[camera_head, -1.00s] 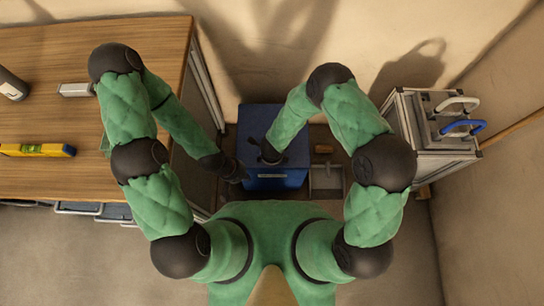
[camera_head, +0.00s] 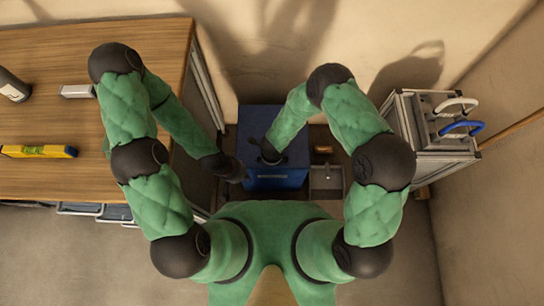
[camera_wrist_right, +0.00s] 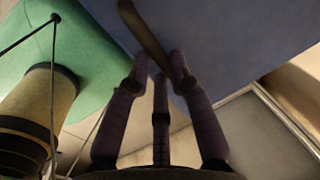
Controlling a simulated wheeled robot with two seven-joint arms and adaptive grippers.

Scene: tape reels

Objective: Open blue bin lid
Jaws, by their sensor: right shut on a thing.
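The blue bin (camera_head: 262,118) stands on the floor against the back wall, between the workbench and a grey cabinet. In the right wrist view, my right gripper (camera_wrist_right: 160,66) is shut on a dark bar (camera_wrist_right: 146,32) that lies against the blue surface (camera_wrist_right: 225,45). My left gripper (camera_head: 240,172) hangs at the bin's front left corner; its fingers are too small and dark to read.
The wooden workbench (camera_head: 60,110) at left carries a yellow level (camera_head: 40,151). A grey cabinet (camera_head: 436,140) with white and blue handles stands at right. A small grey tray (camera_head: 327,178) sits right of the bin, leaving little room around it.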

